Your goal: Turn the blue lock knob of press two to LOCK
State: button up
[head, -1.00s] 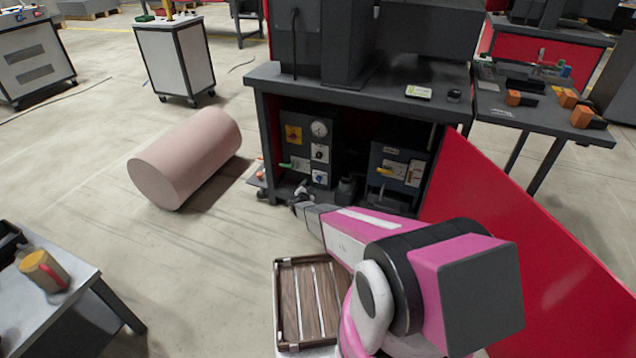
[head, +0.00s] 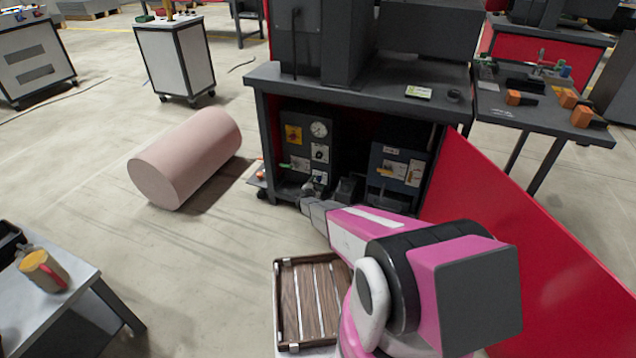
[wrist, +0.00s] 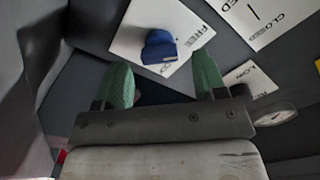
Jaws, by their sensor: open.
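In the wrist view, the blue lock knob (wrist: 159,46) sits on a white plate (wrist: 130,40) marked FREE. The knob lies just beyond and between the tips of my two green fingers. My gripper (wrist: 162,62) is open, with one finger to the left of the knob and one to the right. I cannot tell whether they touch it. In the head view, my gripper (head: 312,190) is low in front of the left dark control panel (head: 293,150) under the press bench. The knob is not clear there, as my gripper is close in front of it.
The panel also carries a gauge (head: 319,129) and a green handle (head: 299,163). A red sheet (head: 510,240) slants along my arm's right side. A pink cylinder (head: 185,160) lies on the floor to the left.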

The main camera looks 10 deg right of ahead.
jog(key=shift+x, duration=0.85)
jog(key=c, duration=0.9)
jog(key=shift+c, duration=0.2)
